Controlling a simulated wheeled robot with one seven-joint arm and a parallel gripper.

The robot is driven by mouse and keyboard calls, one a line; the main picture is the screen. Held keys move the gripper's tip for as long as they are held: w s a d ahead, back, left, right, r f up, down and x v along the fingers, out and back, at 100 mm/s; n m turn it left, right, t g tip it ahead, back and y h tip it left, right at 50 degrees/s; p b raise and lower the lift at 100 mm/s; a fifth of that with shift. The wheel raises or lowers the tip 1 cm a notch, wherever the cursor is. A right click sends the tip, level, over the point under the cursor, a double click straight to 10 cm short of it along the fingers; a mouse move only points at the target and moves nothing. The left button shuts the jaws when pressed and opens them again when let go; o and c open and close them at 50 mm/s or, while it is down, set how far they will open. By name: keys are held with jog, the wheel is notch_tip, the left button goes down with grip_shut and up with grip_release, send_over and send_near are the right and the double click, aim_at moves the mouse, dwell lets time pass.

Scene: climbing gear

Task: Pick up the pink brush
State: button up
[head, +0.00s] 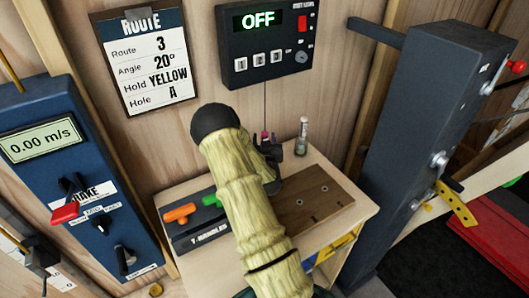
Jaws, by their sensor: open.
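A small pink piece (265,135), likely part of the pink brush, shows near the back edge of the small wooden table, just above my gripper. The rest of it is hidden or too small to make out. My gripper (270,151) is the dark shape to the right of my pale yellow sleeved arm, partly hidden by the arm. It is open. It overlaps the pink piece in the picture; I cannot tell whether they touch.
The wooden table (345,214) holds a dark rack (190,239) with orange and green handles, a brown board (315,201) and a small bottle (301,136). A blue panel (75,150) stands left, a dark post (425,120) right. A control box (268,45) hangs behind.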

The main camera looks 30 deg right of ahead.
grip_shut()
jog(key=shift+w+r, duration=0.1)
jog(key=shift+w+a+r, duration=0.1)
jog(key=shift+r, duration=0.1)
notch_tip(320, 180, up, 10)
jog(key=b, duration=0.1)
jog(key=shift+s+f+b, duration=0.25)
jog(key=shift+b, duration=0.05)
jog(key=shift+w+f, duration=0.1)
dwell(0.7)
